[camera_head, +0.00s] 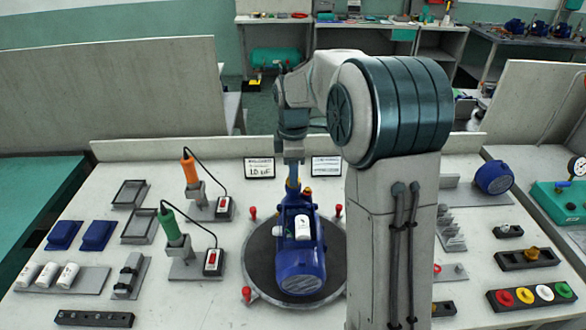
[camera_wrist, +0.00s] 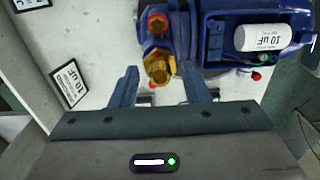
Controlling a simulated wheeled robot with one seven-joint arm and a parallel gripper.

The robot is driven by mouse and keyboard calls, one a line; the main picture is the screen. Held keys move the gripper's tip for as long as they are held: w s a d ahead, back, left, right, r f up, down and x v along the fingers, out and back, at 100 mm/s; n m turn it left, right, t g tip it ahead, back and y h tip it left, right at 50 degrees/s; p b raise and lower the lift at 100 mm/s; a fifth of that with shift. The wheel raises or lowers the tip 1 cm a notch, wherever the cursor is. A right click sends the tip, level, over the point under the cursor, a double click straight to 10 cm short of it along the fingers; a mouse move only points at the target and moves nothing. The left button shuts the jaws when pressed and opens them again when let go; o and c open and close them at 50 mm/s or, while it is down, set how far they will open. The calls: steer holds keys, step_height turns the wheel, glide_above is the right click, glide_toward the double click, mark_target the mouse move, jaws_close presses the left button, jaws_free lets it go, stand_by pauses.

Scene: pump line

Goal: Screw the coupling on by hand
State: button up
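A blue pump (camera_head: 302,265) sits on a dark round turntable (camera_head: 262,262) in the middle of the bench, with a white cylinder marked 10 uF (camera_wrist: 265,38) on it. A brass hex fitting (camera_wrist: 159,66), which looks like the coupling, stands out from the pump's end in the wrist view. My gripper (camera_wrist: 158,72) is open, one finger on each side of the hex fitting, with visible gaps. I cannot tell how deep the fitting reaches between the fingers. In the head view my arm partly hides the gripper.
Orange-handled (camera_head: 189,168) and green-handled (camera_head: 170,225) tools stand in holders to the left. Red knobs ring the turntable. Two small sign cards (camera_head: 260,168) stand behind it. White cylinders (camera_head: 68,275) and blue parts lie far left. A coloured button row (camera_head: 530,296) is at right.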

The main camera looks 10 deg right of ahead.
steer(key=shift+n+p, duration=0.5)
steer(key=shift+n, duration=1.2)
steer(key=shift+r+n+p, duration=0.1)
steer(key=shift+n+p, duration=0.25)
steer(key=shift+n, duration=1.35)
steer(key=shift+p, duration=0.4)
jaws_close()
